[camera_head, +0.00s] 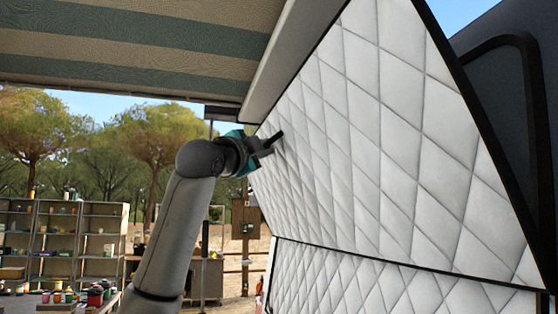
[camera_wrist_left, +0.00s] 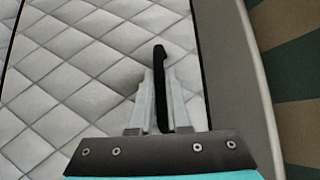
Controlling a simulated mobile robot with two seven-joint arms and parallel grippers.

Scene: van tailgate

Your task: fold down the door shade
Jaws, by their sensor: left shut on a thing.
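The door shade (camera_head: 385,130) is a white quilted panel with black edging, slanting across the right of the head view. A second quilted panel (camera_head: 345,281) hangs below it past a dark seam. The quilting also fills the left of the wrist view (camera_wrist_left: 70,75). My left gripper (camera_head: 272,143) is at the shade's left edge, near its upper part. In the left wrist view its fingers (camera_wrist_left: 158,103) are shut on a narrow black tab (camera_wrist_left: 160,65) that stands in front of the quilting. My right gripper is out of view.
A striped awning (camera_head: 140,38) spreads overhead, with a grey rail (camera_head: 290,58) along the shade's upper left. A dark door frame (camera_head: 525,90) stands at the right. Shelves (camera_head: 75,240) with small items stand in the background. Open air lies left of the shade.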

